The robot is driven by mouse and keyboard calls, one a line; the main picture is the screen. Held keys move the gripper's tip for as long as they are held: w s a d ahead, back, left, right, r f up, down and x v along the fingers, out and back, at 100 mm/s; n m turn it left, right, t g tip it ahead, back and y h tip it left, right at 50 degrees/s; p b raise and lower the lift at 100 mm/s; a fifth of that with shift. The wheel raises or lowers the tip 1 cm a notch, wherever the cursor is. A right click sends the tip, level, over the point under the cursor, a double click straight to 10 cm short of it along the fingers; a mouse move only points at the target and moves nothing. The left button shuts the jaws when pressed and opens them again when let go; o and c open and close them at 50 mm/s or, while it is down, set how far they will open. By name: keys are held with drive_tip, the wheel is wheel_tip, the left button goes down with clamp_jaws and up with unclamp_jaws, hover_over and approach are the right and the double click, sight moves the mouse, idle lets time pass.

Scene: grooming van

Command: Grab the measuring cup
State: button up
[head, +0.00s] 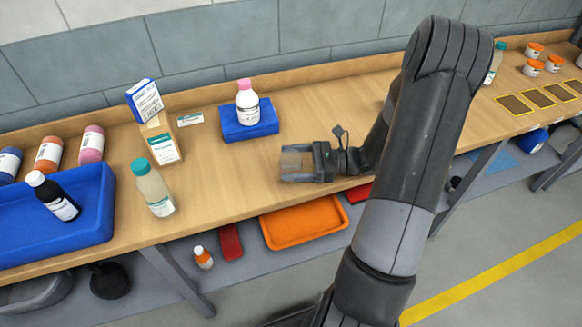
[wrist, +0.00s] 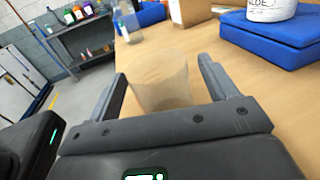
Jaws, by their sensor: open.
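The measuring cup (wrist: 160,82) is a clear, slightly tan, tapered cup standing upright on the wooden counter. In the wrist view it stands between the two fingers of my gripper (wrist: 163,70), with a visible gap at the right finger; contact at the left finger is hard to tell. The fingers are open and not closed on it. In the head view my gripper (head: 287,164) is low over the counter near its front edge, and the cup (head: 293,159) shows faintly between the fingers. The base of the cup is partly hidden by the gripper body in the wrist view.
A blue block (head: 262,127) bearing a pink-capped bottle (head: 247,102) stands left of and behind my gripper. A teal-capped bottle (head: 153,188) and a blue tray (head: 100,225) are further left. An orange tray (head: 300,228) lies on the lower shelf. Counter right of the block is clear.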

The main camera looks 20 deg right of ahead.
drive_tip(key=shift+c, duration=0.5)
drive_tip(key=c, duration=1)
drive_tip(key=shift+o, duration=0.2)
